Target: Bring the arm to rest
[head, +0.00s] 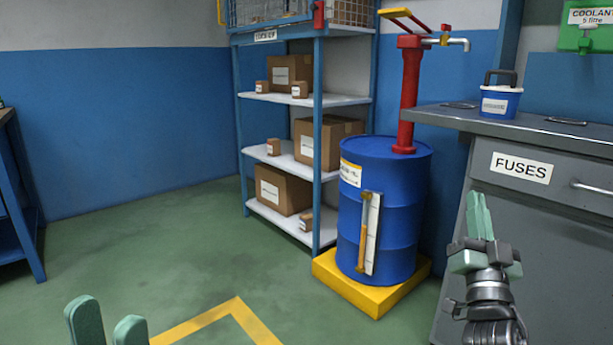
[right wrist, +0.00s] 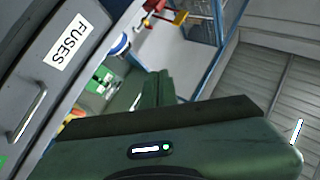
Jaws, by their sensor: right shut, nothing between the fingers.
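My right gripper (head: 480,216) is raised in front of the grey cabinet at the right of the head view, pointing up. Its green fingers are together with nothing between them. In the right wrist view the shut fingers (right wrist: 157,88) stand above the green gripper body. My left gripper (head: 108,325) shows only its two green fingertips at the bottom left of the head view. They are apart, with floor visible between them. The rest of the left gripper and arm is out of view.
A grey cabinet (head: 540,195) labelled FUSES stands at the right, close to my right gripper. A blue drum (head: 400,215) with a red pump sits on a yellow base. Shelving (head: 318,180) with boxes stands behind. The green floor (head: 170,250) at left centre is clear.

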